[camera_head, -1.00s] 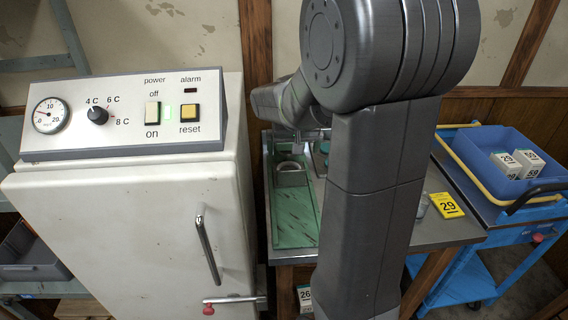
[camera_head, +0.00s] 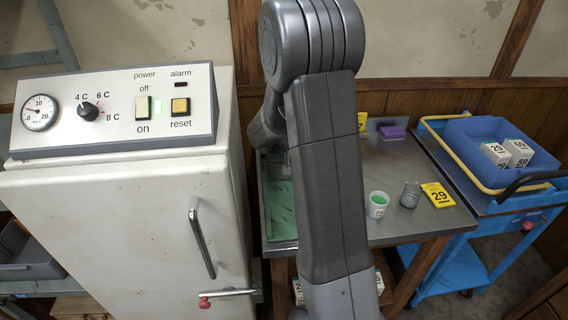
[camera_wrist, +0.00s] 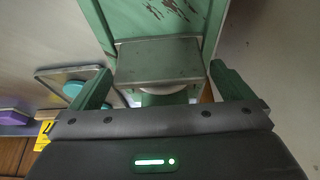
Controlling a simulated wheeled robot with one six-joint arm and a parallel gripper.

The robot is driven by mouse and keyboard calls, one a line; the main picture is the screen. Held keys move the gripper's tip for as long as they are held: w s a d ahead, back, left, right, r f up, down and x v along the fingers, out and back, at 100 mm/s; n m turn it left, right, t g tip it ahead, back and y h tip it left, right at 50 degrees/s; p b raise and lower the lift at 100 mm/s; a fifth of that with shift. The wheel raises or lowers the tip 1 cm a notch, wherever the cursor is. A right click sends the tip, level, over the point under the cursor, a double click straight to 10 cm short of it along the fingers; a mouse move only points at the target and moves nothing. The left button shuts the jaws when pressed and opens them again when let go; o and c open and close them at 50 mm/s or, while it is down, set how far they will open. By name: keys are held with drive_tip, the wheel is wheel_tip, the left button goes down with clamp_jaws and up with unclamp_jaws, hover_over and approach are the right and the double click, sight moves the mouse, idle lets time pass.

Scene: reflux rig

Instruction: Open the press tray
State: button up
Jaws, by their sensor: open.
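The green press (camera_head: 280,212) stands on the metal table beside the white cabinet, mostly hidden behind my arm in the head view. In the wrist view its worn green panel (camera_wrist: 170,14) is at the top. A grey-green box-like part (camera_wrist: 158,62), which looks like the press tray, juts out below the panel. A pale round part shows under its near edge. My gripper (camera_wrist: 160,72) is open, one finger on each side of this part, with gaps visible. I cannot tell the depth between fingertips and tray. The head view hides my gripper.
The white cabinet (camera_head: 120,230) with its handle is close on the left. A cup with green content (camera_head: 377,204), a grey jar (camera_head: 410,194), a yellow 29 tag (camera_head: 438,195) and a purple block (camera_head: 392,132) are on the table. A blue cart (camera_head: 480,215) stands at right.

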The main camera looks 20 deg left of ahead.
drive_tip(key=shift+c, duration=0.4)
drive_tip(key=c, duration=1.2)
drive_tip(key=s+d+b, duration=0.2)
drive_tip(key=s+d, duration=0.1)
drive_tip(key=s, duration=0.2)
drive_tip(key=s+d+b, duration=0.2)
drive_tip(key=s+d, duration=0.1)
drive_tip(key=s, duration=0.2)
drive_tip(key=s+d+b, duration=0.3)
drive_tip(key=s, duration=0.2)
drive_tip(key=shift+s+d, duration=0.3)
drive_tip(key=shift+d, duration=0.05)
drive_tip(key=o, duration=1.3)
drive_tip(key=p+v, duration=0.2)
drive_tip(key=v, duration=1.2)
drive_tip(key=shift+a, duration=0.1)
drive_tip(key=shift+f, duration=0.15)
